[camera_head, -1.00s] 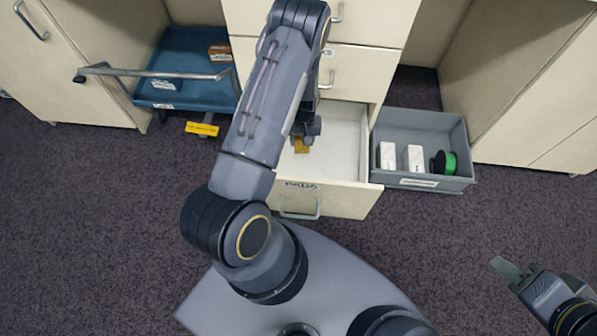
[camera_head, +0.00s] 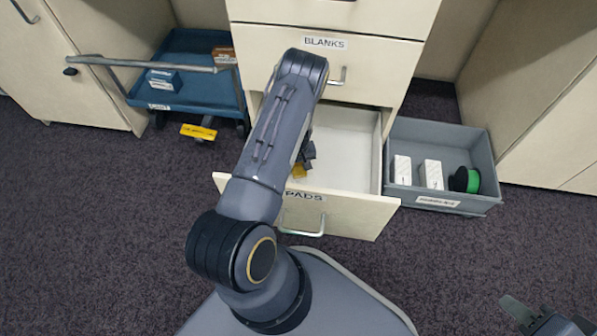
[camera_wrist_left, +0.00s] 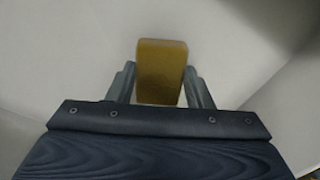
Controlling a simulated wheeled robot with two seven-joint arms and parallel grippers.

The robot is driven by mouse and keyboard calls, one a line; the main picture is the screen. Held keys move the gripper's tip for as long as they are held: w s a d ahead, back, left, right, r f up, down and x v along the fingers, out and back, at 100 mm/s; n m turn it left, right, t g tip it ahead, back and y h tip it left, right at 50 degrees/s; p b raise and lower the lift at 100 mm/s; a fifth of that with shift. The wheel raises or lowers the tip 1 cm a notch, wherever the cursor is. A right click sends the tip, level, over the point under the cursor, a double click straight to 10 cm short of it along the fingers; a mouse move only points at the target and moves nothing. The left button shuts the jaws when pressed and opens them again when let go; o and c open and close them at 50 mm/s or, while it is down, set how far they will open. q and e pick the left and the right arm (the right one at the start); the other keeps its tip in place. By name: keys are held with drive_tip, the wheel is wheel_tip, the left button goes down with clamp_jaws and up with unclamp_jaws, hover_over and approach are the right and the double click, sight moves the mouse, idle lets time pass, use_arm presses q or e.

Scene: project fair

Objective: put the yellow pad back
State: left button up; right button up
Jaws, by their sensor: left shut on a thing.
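The yellow pad (camera_wrist_left: 161,72) is between the two fingers of my left gripper (camera_wrist_left: 161,88) in the left wrist view, and the gripper is shut on it. In the head view a small part of the pad (camera_head: 299,171) shows beside my left gripper (camera_head: 306,158), at the open drawer marked PADS (camera_head: 348,207). The pale drawer interior surrounds the pad in the wrist view. I cannot tell whether the pad touches the drawer floor. My forearm hides the drawer's left part. My right gripper (camera_head: 520,312) shows only partly at the lower right edge.
A grey bin (camera_head: 440,198) with white boxes (camera_head: 418,172) and a green-and-black spool (camera_head: 465,180) stands right of the drawer. A shut drawer marked BLANKS (camera_head: 326,43) is above.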

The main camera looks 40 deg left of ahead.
sight(298, 167)
use_arm(q)
drive_tip(key=shift+f+b, duration=0.45)
drive_tip(key=shift+f, duration=0.95)
drive_tip(key=shift+f, duration=0.15)
drive_tip(key=o, duration=0.9)
drive_tip(key=shift+o, duration=0.2)
drive_tip(key=shift+r, duration=0.25)
wheel_tip(298, 167, up, 12)
drive_tip(key=p, duration=0.5)
